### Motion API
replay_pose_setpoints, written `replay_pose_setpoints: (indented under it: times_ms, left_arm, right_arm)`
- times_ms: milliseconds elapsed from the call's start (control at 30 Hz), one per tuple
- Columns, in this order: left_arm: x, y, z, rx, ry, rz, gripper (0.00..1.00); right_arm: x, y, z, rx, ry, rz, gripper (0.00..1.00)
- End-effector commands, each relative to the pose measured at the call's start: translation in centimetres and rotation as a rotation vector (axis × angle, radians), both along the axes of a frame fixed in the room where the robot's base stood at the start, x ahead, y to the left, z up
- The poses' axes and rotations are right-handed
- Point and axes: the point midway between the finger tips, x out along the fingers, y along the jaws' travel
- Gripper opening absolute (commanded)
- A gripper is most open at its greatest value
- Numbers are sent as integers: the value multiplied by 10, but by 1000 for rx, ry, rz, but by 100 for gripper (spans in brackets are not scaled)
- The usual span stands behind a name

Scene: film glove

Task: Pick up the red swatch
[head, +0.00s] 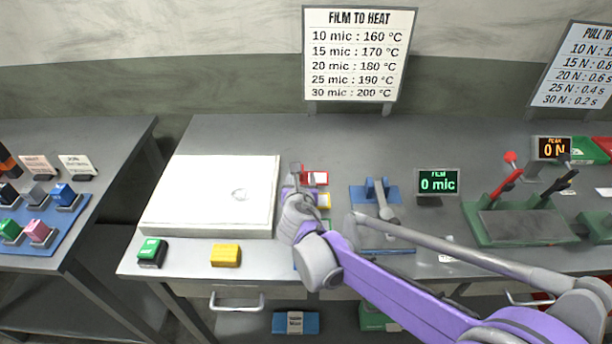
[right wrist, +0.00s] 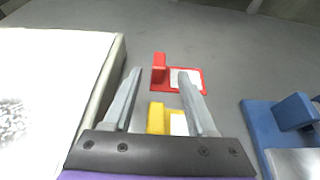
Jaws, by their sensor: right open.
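The red swatch (right wrist: 196,86) is a flat red card with a white patch and a raised red block at its left end. It lies on the table and also shows in the head view (head: 324,180), partly hidden behind my right gripper (head: 296,170). In the right wrist view my right gripper (right wrist: 158,74) is open and empty. Its fingers point toward the red swatch, and the raised block shows between the fingertips. The right fingertip overlaps the white patch in the picture; I cannot tell whether it touches. My left gripper is not in view.
A yellow swatch (right wrist: 157,118) lies just nearer than the red one. A white slab (head: 210,190) stands close on the left. A blue device (head: 360,196) stands on the right. Green (head: 151,252) and yellow (head: 226,255) blocks sit near the front edge.

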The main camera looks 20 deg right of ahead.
Motion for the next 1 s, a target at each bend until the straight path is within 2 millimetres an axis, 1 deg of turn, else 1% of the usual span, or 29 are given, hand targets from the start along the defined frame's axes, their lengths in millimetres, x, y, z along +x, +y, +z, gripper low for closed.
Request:
replay_pose_setpoints:
  times_ms: [67, 200, 300, 467, 500, 667, 800, 833, 1000]
  left_arm:
    - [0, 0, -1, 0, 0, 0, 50]
    - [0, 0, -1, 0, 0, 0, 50]
    - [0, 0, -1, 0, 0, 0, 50]
    - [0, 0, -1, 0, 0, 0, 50]
    - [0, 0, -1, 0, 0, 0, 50]
    - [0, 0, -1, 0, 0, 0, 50]
    - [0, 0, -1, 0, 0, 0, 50]
    - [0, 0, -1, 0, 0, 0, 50]
    - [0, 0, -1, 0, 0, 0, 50]
  right_arm:
    - [11, -1, -9, 1, 0, -1, 57]
    - [25, -6, -14, 0, 1, -2, 57]
    - [28, -7, -16, 1, 1, -1, 57]
    - [28, -7, -15, 1, 1, -1, 57]
    - [28, -7, -15, 1, 1, -1, 56]
    - [28, -6, -15, 1, 0, -1, 27]
    - [28, -6, -15, 1, 0, -1, 2]
    - [28, -6, -15, 1, 0, -1, 0]
    - [28, -6, -15, 1, 0, -1, 0]
